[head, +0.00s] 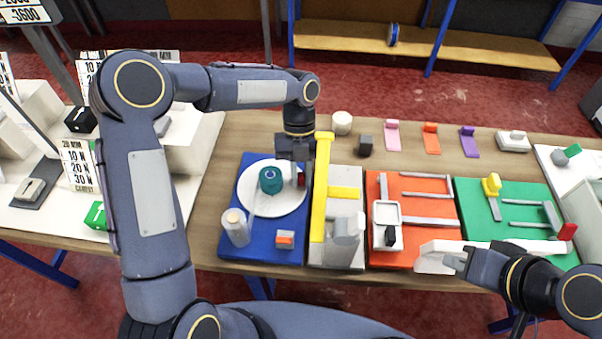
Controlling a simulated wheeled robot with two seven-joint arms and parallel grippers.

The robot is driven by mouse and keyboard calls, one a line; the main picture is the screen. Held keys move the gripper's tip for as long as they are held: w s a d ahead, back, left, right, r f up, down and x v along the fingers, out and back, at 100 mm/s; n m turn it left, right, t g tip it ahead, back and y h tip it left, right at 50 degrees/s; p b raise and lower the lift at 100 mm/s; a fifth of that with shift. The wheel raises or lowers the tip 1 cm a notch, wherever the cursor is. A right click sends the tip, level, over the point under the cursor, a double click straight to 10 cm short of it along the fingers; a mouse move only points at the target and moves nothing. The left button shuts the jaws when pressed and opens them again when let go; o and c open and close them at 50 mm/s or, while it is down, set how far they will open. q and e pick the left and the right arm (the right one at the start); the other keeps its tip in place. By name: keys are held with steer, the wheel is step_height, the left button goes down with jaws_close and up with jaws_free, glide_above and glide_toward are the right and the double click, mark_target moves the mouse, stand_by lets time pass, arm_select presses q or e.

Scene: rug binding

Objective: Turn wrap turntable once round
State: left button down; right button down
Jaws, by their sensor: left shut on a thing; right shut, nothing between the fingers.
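The wrap turntable is a white disc (272,207) on a blue base (229,193), with a teal roll (270,181) standing upright near its middle. A small dark red knob (301,180) shows at the disc's right edge. My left gripper (297,172) points down at that right edge and is shut on what looks like the knob; its fingers partly hide it.
On the blue base are a pale cylinder (236,228) and an orange-grey block (285,239). A tall yellow post (320,205) stands just right of my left gripper. Orange (435,236) and green (467,197) stations lie further right. Small coloured stands line the back.

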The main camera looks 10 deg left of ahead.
arm_select(q)
steer(key=c, duration=1.4)
jaws_free()
steer(key=shift+o, duration=0.2)
